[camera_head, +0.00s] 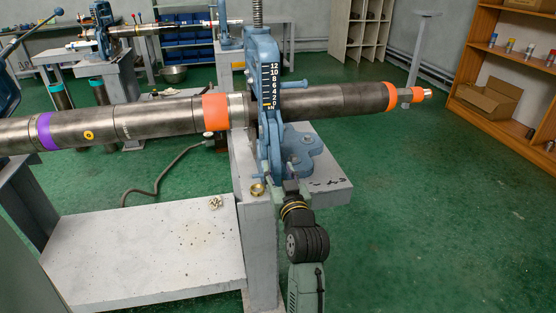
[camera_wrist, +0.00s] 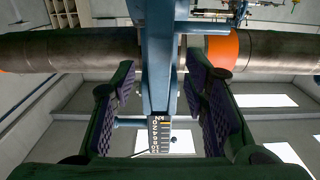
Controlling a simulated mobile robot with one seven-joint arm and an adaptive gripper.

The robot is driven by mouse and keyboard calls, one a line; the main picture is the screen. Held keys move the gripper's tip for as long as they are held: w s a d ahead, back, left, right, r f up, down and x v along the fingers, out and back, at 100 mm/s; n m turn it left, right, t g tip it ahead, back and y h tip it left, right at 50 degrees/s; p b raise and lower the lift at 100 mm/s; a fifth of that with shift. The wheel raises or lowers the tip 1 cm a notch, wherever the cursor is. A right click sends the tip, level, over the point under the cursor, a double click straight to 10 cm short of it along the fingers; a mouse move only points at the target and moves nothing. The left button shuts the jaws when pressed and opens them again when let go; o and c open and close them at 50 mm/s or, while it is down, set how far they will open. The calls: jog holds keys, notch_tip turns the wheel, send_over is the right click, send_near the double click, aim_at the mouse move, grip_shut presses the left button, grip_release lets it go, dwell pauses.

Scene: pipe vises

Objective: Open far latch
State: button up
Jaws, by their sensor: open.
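A blue pipe vise (camera_head: 265,60) with a white number scale stands on a grey pedestal, around a long steel pipe (camera_head: 340,100). In the wrist view, where the scale reads upside down, a blue upright part of the vise (camera_wrist: 158,60) lies between the two fingers of my gripper (camera_wrist: 160,80). My gripper is open, with gaps showing beside the blue part. In the head view my gripper (camera_head: 285,178) is low at the front of the vise, below the pipe. I cannot clearly pick out the far latch; my gripper partly hides the vise's lower part.
The pipe has orange bands (camera_head: 216,112) and a purple band (camera_head: 46,131). A brass ring (camera_head: 257,190) lies on the pedestal near my gripper. A grey bench (camera_head: 150,255) stands at the lower left. The green floor (camera_head: 430,210) at the right is clear, before a wooden shelf (camera_head: 475,95).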

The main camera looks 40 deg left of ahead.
aim_at(277, 165)
jog(key=shift+p+x, duration=0.35)
jog(key=shift+x, duration=1.95)
grip_shut()
